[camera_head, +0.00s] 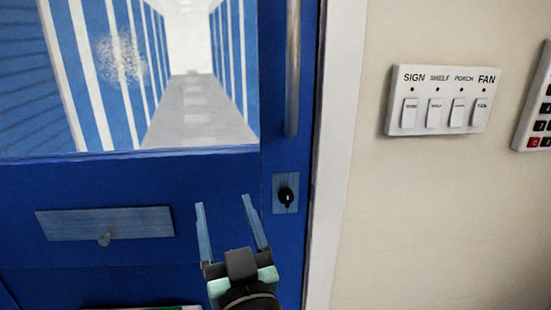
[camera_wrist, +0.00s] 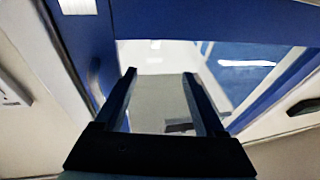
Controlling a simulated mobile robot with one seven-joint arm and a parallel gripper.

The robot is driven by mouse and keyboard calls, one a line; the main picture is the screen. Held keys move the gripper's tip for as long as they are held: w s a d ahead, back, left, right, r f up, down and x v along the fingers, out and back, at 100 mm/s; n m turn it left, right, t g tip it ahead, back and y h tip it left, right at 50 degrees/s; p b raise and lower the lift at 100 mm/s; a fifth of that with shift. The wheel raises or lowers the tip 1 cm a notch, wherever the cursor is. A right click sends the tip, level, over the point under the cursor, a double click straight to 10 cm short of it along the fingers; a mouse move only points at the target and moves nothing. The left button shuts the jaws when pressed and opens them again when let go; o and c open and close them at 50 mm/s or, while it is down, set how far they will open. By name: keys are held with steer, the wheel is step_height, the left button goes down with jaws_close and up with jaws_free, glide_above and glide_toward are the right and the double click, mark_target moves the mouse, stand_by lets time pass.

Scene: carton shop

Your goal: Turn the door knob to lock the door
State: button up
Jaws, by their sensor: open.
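The blue door (camera_head: 150,275) fills the left of the head view, with a glass pane in its upper part. A small black knob (camera_head: 287,195) sits on a square blue-grey plate (camera_head: 280,207) near the door's right edge, below the long vertical handle (camera_head: 292,75). My gripper (camera_head: 222,203) is open and empty, in front of the door, left of and slightly below the knob. It also shows in the wrist view with its two fingers (camera_wrist: 160,78) apart and nothing between them. I cannot make out the knob in the wrist view.
A mail-slot plate (camera_head: 105,224) with a small stub is on the door at left. A white frame strip (camera_head: 338,150) borders the door. A switch panel (camera_head: 443,100) and a keypad (camera_head: 540,110) are on the beige wall at right.

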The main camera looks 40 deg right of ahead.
mark_target(287, 202)
steer(key=s+d+f+m+g+h+p, duration=0.25)
steer(key=s+d+f+g+p, duration=0.25)
steer(key=s+d+f+p, duration=0.3)
steer(key=x, duration=0.5)
steer(key=r+x, duration=0.1)
steer(key=x, duration=0.8)
steer(key=shift+w+r, duration=0.15)
steer(key=shift+w, duration=0.25)
jaws_close()
